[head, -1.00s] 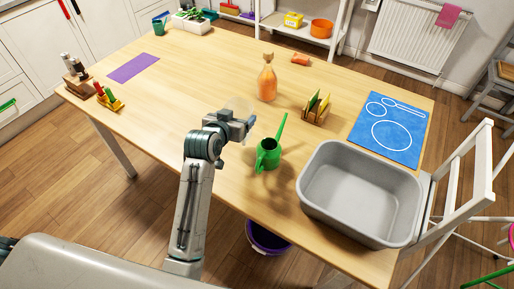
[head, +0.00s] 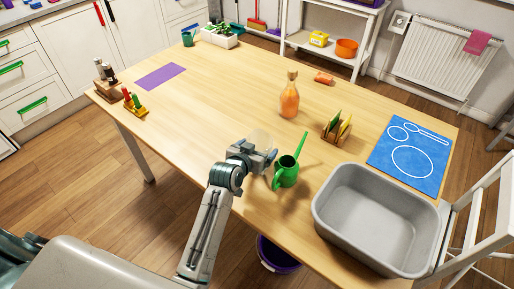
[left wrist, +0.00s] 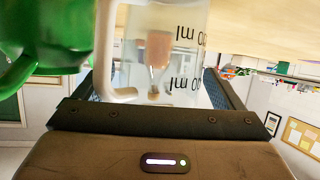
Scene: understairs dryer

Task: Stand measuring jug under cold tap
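The measuring jug (head: 263,139) is clear and faint in the head view, at my left gripper (head: 266,160) above the near part of the table. In the left wrist view, which is upside down, the jug (left wrist: 185,85) stands between the two fingers with dark volume marks on its wall and a pale handle to the left. My left gripper (left wrist: 158,100) is shut on it. The jug looks upright; its base is cut off there. No tap shows in either view. My right gripper is not in view.
A green watering can (head: 286,172) stands right beside my left gripper. A grey basin (head: 375,255) is at the table's near right. An orange bottle (head: 289,100), a rack (head: 336,130) and a blue mat (head: 410,160) are farther back. The table's left middle is clear.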

